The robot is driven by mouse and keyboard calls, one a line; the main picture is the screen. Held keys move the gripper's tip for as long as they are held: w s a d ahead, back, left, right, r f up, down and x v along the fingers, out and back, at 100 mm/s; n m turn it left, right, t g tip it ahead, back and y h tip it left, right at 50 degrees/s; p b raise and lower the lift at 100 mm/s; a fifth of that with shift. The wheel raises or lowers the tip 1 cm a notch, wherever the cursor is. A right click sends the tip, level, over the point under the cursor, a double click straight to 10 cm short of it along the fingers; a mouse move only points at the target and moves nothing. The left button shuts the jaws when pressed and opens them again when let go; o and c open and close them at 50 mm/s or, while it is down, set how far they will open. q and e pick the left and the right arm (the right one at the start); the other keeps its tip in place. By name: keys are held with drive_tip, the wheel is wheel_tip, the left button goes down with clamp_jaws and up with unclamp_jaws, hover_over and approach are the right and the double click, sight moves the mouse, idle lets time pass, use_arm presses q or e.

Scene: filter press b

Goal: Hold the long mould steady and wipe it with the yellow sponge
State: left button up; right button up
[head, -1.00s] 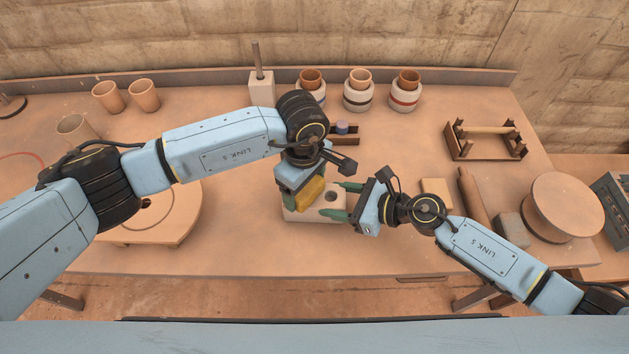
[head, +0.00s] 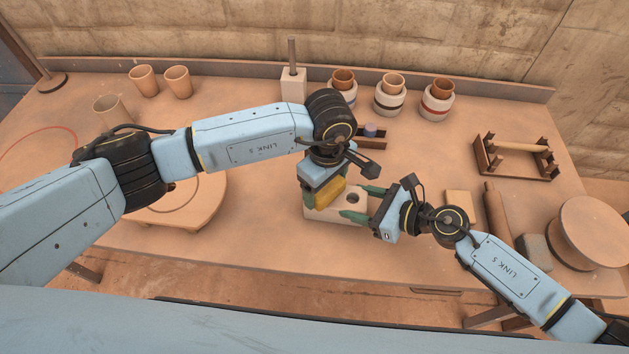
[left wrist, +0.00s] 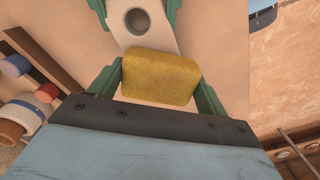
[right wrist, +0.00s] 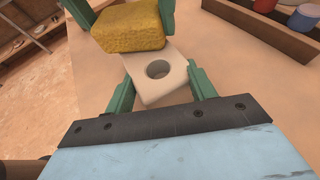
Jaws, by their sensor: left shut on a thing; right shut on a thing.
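The long mould (head: 322,213) is a pale block with a round hole in its top, lying on the table. My right gripper (head: 361,202) is shut on its right end, one finger along each side, as the right wrist view shows on the mould (right wrist: 176,88). My left gripper (head: 324,196) is shut on the yellow sponge (left wrist: 160,78) and holds it at the mould's left part, beside the hole. The sponge also shows in the right wrist view (right wrist: 130,28). It covers the mould's far end there. I cannot tell whether sponge and mould touch.
A small dark tray (head: 372,140) with coloured pots stands just behind the mould. A round board (head: 205,200) lies to the left under my left arm. A rolling pin (head: 497,212) and a grey block (head: 535,252) are at right. The table is clear in front.

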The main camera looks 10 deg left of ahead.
use_arm(q)
drive_tip(key=shift+s+d+r, duration=0.1)
drive_tip(key=shift+d, duration=1.4)
drive_tip(key=shift+a+r, duration=0.1)
drive_tip(key=shift+r, duration=3.85)
use_arm(e)
drive_tip(key=o, duration=1.5)
drive_tip(key=shift+c, duration=0.2)
drive_tip(key=shift+d, duration=0.15)
drive_tip(key=v, duration=1.1)
drive_tip(key=shift+d+r, duration=0.25)
drive_tip(key=shift+d, duration=0.05)
drive_tip(key=shift+s, duration=0.1)
